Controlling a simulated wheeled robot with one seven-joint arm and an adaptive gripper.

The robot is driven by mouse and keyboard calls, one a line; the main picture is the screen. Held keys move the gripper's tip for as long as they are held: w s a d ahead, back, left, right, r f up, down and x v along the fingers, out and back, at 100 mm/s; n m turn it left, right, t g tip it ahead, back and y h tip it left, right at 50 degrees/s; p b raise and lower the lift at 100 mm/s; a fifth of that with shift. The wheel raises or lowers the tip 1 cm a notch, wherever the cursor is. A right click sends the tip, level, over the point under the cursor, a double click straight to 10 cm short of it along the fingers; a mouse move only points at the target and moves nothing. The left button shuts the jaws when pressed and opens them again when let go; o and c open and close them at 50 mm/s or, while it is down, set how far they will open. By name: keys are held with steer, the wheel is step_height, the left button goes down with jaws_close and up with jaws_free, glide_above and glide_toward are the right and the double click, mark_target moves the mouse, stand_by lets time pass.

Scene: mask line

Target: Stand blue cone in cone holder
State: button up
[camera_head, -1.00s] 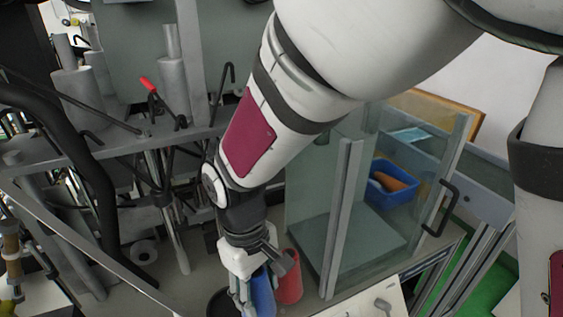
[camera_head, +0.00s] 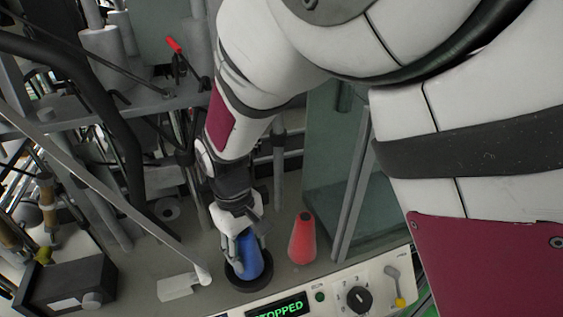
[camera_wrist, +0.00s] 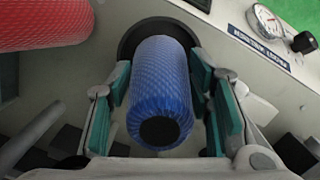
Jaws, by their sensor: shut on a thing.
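The blue cone (camera_head: 250,257) is between the fingers of my gripper (camera_head: 241,238), which is shut on it. In the wrist view the blue cone (camera_wrist: 160,88) lies between the teal finger pads, its narrow dark-ended tip toward the camera. The cone holder (camera_head: 236,281) is a round black ring on the machine's grey deck. The cone's lower end overlaps the ring in the head view, and the holder (camera_wrist: 133,38) shows behind its far end in the wrist view. Whether the cone's base touches the holder's floor is hidden.
A red cone (camera_head: 302,240) stands on the deck just right of the holder. A control panel (camera_head: 335,292) with a knob and a green "STOPPED" display is in front. A glass-walled enclosure (camera_head: 345,225) stands at right. Bars and rods crowd the left and back.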

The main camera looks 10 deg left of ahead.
steer(key=shift+f, duration=0.1)
steer(key=o, duration=1.3)
steer(key=shift+o, duration=0.2)
steer(key=r, duration=0.8)
steer(key=a+r, duration=0.1)
steer(key=r, duration=0.3)
steer(key=shift+w+a+r, duration=0.1)
steer(key=shift+w, duration=0.3)
